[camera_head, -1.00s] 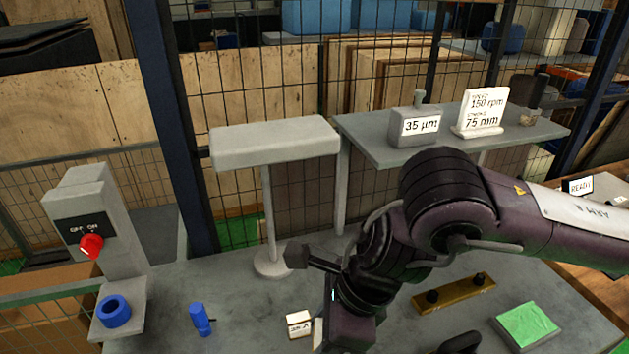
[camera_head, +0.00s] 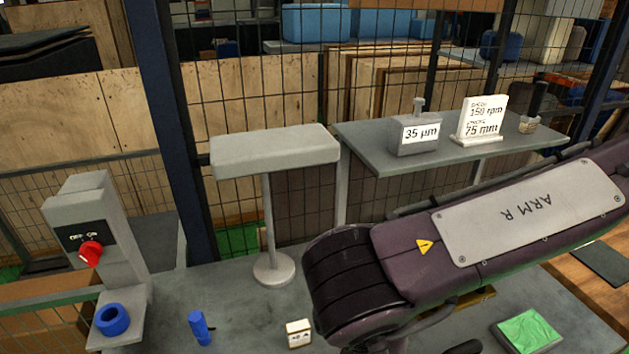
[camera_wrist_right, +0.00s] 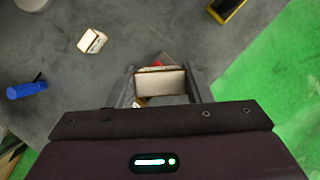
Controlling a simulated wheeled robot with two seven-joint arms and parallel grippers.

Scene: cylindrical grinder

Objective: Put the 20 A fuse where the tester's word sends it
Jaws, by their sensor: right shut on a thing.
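My right gripper (camera_wrist_right: 160,88) is shut on a cream-white block (camera_wrist_right: 160,81), seen in the right wrist view; no rating shows on its visible face, so I cannot read whether it is the 20 A fuse. A small red part shows just behind it. A second, similar white block (camera_head: 298,333) lies on the grey bench, and it also shows in the right wrist view (camera_wrist_right: 92,41); its dark print is too small to read. In the head view my right arm hides that gripper. My left gripper is not in view. I cannot make out the tester's word.
A switch post (camera_head: 95,235) with a red knob and a blue ring (camera_head: 112,320) stands at left. A blue cylinder (camera_head: 199,327) is on the bench. A green pad (camera_head: 527,331) lies at right.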

